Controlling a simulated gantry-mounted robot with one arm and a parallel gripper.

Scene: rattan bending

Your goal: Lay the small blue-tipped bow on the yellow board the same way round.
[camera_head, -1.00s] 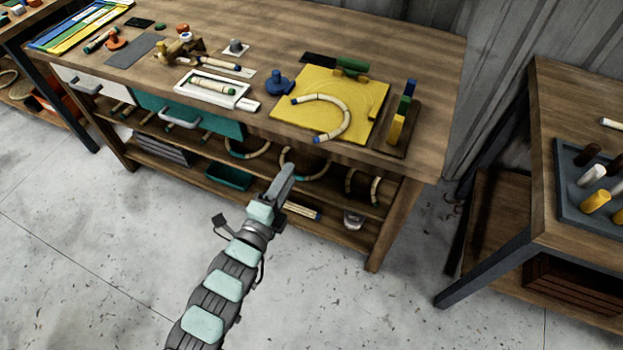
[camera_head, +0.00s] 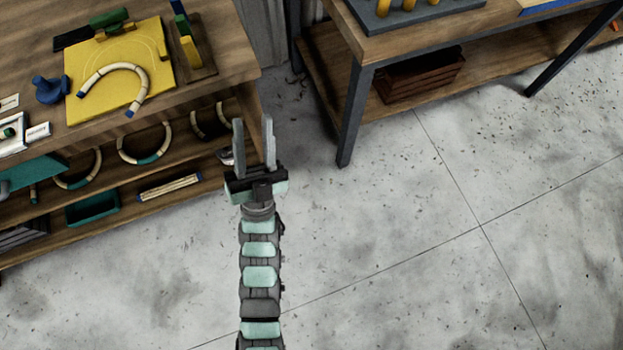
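A cream bow with dark bands and blue tips (camera_head: 119,68) lies on the yellow board (camera_head: 86,108) on the workbench at the upper left. Other curved bows sit on the shelf below, including one with a teal section (camera_head: 145,158); I see no blue tips there.
Green and yellow blocks stand around the board, with a blue knob-shaped piece (camera_head: 50,90) to its left. A second table (camera_head: 400,38) with a peg tray is at the upper right. Open concrete floor (camera_head: 420,240) lies between and in front.

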